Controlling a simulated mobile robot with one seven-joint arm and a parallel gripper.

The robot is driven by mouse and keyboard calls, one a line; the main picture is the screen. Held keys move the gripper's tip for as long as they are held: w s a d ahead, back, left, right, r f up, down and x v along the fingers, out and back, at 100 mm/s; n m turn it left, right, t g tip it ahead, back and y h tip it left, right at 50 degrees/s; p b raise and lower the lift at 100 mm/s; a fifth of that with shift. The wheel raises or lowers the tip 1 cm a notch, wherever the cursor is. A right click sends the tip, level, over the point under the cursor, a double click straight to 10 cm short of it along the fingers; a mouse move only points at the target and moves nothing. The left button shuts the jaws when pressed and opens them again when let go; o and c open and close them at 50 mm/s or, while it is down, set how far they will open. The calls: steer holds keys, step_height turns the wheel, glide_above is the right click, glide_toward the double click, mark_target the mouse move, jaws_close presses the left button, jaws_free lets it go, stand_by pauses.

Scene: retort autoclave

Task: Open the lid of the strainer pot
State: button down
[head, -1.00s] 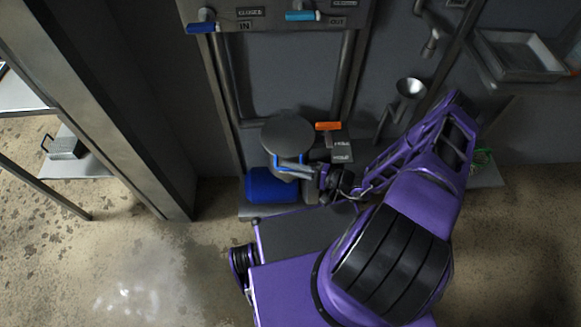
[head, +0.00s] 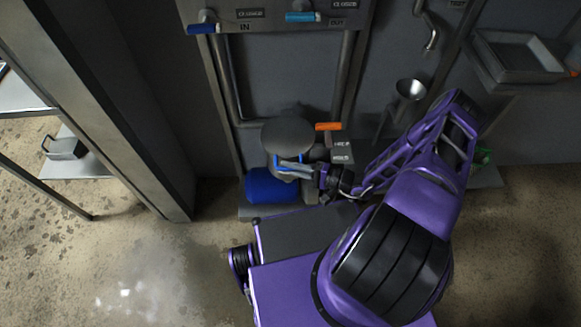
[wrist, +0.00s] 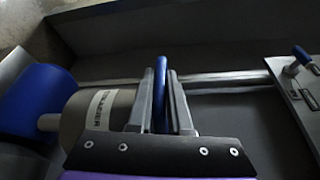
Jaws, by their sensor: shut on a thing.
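The strainer pot (wrist: 92,125) is a grey cylinder whose label shows in the wrist view. In the head view its round dark grey lid (head: 288,134) lies flat on top and looks closed. A blue bar handle (wrist: 161,68) stands between my gripper's fingers in the wrist view. My gripper (head: 288,165) is at the front of the pot, just below the lid's near edge, shut on this handle. The fingers also show in the wrist view (wrist: 160,92). The pot's front is partly hidden by my gripper, and its inside is hidden by the lid.
A blue cylinder (head: 265,187) is at the pot's lower left. An orange lever (head: 328,126) and small label plates (head: 342,151) are close on the right. Pipes rise behind to a panel with blue levers (head: 203,29). A funnel (head: 410,88) is farther right.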

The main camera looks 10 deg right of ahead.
steer(key=w+d+r+m+g+h+p, duration=0.1)
steer(key=w+r+m+g+p, duration=0.35)
steer(key=r, duration=1.05)
steer(key=w+d+r+m, duration=0.1)
steer(key=w+r+m, duration=0.1)
steer(key=w+r, duration=0.2)
steer(key=w+d+r+m+b, duration=0.1)
steer(key=w+r, duration=0.3)
steer(key=w, duration=0.6)
steer(key=shift+w+d+m+b, duration=0.2)
steer(key=shift+d+m+b, duration=0.1)
steer(key=shift+d+m, duration=0.05)
steer(key=c, duration=0.8)
jaws_free()
steer(key=shift+c, duration=0.2)
steer(key=shift+d, duration=0.1)
